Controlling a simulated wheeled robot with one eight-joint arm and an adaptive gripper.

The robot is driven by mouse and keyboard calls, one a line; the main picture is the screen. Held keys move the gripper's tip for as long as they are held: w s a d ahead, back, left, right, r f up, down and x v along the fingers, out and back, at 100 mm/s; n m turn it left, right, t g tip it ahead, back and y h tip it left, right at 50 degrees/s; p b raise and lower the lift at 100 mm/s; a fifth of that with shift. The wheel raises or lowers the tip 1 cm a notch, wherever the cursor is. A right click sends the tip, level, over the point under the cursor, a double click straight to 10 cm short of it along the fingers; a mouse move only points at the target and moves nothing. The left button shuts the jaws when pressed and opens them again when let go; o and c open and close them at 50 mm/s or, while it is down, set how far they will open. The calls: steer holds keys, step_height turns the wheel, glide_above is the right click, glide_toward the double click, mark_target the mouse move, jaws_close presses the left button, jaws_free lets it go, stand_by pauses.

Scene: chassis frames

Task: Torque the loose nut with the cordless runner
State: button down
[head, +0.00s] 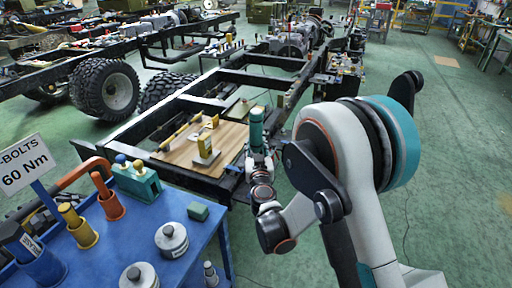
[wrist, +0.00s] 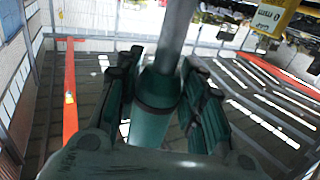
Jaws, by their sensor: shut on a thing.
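The cordless runner (head: 257,125) is a green cylinder standing roughly upright beside the wooden board on the chassis frame (head: 262,78). My gripper (head: 258,155) is below it and shut on it. In the wrist view my gripper's dark fingers (wrist: 160,95) press on both sides of the runner's green body (wrist: 150,122). A grey shaft (wrist: 176,35) extends upward from that body. I cannot make out the loose nut in either view.
A wooden board (head: 178,152) with yellow and pale items lies on the frame. A blue table (head: 190,262) at lower left holds coloured holders, grey weights and a "60 Nm" sign (head: 25,165). Wheels (head: 105,88) stand at left.

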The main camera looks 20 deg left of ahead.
mark_target(257, 139)
steer(key=shift+f, duration=1.5)
stand_by(3.1)
steer(key=shift+r, duration=0.2)
steer(key=shift+r+p, duration=0.55)
steer(key=shift+r, duration=0.75)
steer(key=shift+r+p, duration=1.2)
steer(key=shift+r, duration=1.3)
